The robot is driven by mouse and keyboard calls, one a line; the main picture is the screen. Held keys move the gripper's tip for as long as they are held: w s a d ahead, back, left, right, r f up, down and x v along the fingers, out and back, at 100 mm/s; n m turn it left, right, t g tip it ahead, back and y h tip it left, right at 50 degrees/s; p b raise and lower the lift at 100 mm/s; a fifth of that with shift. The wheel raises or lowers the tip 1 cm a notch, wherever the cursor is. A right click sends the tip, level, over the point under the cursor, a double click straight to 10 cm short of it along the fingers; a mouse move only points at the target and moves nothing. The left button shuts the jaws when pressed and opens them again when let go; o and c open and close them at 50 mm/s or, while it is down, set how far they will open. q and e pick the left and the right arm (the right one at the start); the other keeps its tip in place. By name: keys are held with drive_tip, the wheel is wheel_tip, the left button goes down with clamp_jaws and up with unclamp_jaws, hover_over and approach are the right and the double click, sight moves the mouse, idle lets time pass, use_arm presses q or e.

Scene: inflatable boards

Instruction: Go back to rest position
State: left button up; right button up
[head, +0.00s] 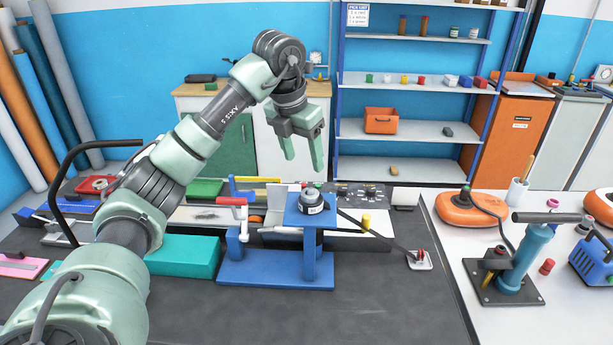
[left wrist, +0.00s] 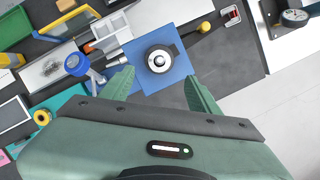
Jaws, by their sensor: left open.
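My left gripper (head: 304,160) is raised in the middle of the head view, fingers pointing down, open with nothing between them. It hangs above and behind a blue press-like stand (head: 276,272) on the dark bench. A round dark and silver part (head: 311,201) sits on the stand's raised blue platform. In the left wrist view, the two green fingers of the open gripper (left wrist: 160,88) are spread apart. The round part (left wrist: 159,59) shows beyond them on the blue platform (left wrist: 150,84), clear of both fingers. My right gripper is in neither view.
The dark bench (head: 380,310) has free room in front of the stand. A teal block (head: 183,257) lies left of it. A blue hand pump (head: 523,260) and an orange round device (head: 470,209) stand on the white table at right. Shelves (head: 415,82) are behind.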

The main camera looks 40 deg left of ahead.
use_arm(q)
drive_tip(key=shift+v, duration=1.15)
